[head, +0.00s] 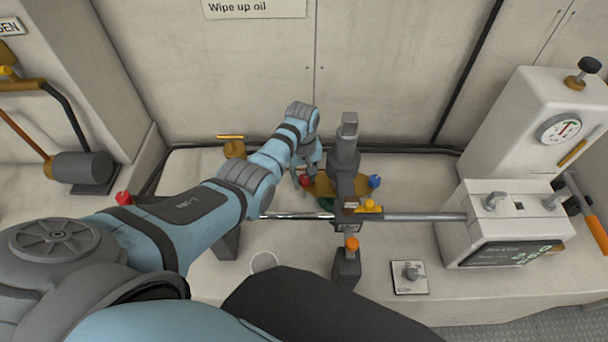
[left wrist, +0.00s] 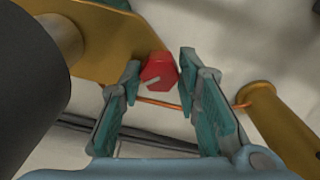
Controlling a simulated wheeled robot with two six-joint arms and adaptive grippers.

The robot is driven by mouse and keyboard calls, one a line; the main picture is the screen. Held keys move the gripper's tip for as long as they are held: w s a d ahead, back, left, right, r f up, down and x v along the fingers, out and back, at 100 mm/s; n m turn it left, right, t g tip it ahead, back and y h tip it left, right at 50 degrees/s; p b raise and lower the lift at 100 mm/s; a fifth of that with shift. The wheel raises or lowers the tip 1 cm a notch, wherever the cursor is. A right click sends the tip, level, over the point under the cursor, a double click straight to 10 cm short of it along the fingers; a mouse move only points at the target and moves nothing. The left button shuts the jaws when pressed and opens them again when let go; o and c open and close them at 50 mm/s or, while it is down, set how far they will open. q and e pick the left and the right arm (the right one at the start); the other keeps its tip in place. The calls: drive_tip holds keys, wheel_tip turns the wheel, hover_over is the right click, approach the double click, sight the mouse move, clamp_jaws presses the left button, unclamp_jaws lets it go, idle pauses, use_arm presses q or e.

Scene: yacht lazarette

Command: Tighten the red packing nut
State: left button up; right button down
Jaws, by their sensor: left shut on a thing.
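The red packing nut (left wrist: 159,71) sits on the end of a brass flange (left wrist: 103,40) in the left wrist view, with a pale line across its face. My left gripper (left wrist: 160,76) has its teal-padded fingers on both sides of it and is shut on it. In the head view the red nut (head: 304,180) shows at the left end of the brass flange (head: 325,187), partly behind my left gripper (head: 307,170). A blue nut (head: 375,181) sits at the flange's right end. My right gripper is not in view.
A dark grey upright housing (head: 345,150) stands beside the nut, over a horizontal steel rod (head: 420,216). A white unit with a display (head: 510,254) is at the right. A red knob (head: 123,198) is at the left. A small switch plate (head: 409,278) lies in front.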

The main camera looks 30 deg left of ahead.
use_arm(q)
drive_tip(key=shift+r+m+p, duration=0.1)
drive_tip(key=shift+m+p, duration=0.3)
drive_tip(key=shift+m, duration=0.7)
drive_tip(key=m, duration=0.2)
drive_tip(key=shift+m, duration=0.4)
drive_tip(key=m, duration=0.5)
drive_tip(key=shift+m+p, duration=0.3)
drive_tip(key=shift+p, duration=0.1)
drive_tip(key=o, duration=1.2)
drive_tip(key=shift+c, duration=0.2)
